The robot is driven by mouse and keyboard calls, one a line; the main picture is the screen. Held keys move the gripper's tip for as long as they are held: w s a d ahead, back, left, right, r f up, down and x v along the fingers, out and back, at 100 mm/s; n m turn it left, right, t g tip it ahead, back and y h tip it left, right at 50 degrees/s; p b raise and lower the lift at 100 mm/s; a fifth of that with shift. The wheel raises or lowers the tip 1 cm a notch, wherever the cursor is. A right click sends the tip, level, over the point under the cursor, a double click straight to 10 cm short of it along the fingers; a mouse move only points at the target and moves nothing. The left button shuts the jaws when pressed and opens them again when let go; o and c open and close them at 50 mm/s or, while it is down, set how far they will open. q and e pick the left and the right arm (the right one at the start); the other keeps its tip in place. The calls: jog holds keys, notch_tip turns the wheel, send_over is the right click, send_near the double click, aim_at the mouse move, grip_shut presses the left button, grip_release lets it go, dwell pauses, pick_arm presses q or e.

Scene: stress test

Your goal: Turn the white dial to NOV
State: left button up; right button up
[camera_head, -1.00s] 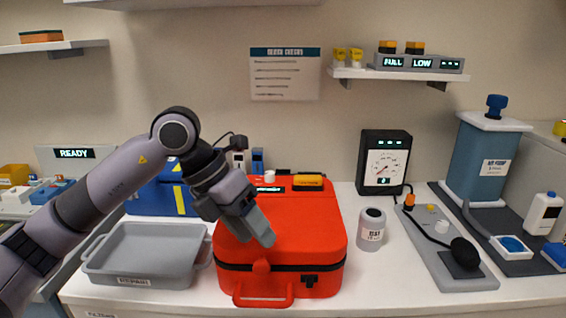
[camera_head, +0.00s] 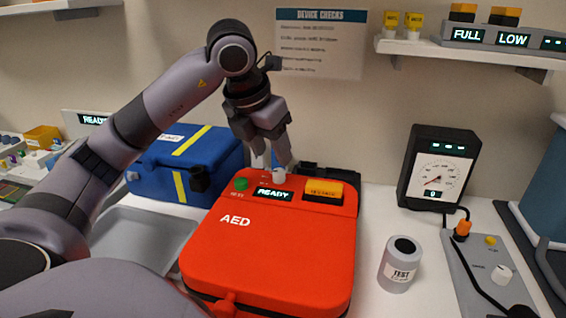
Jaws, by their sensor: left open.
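A small white dial (camera_head: 279,174) stands on the back of the red AED case (camera_head: 262,238), left of the orange button and just above the READY display. The markings beside it are too small to read, so its setting cannot be told. My left gripper (camera_head: 283,160) points down right above this dial, with its fingertips close to it. It is open; whether the fingers touch the dial cannot be told. A second white knob (camera_head: 502,274) sits on the grey panel at the right. My right gripper is not in view.
A green button (camera_head: 241,184) and an orange button (camera_head: 323,191) flank the dial. A blue case (camera_head: 180,160) stands behind at the left, a grey tray (camera_head: 150,235) in front of it. A TEST canister (camera_head: 399,266) and a gauge (camera_head: 440,170) stand at the right.

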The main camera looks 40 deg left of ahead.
aim_at(279, 171)
pick_arm(q)
jog(key=shift+x, duration=2.7)
grip_shut()
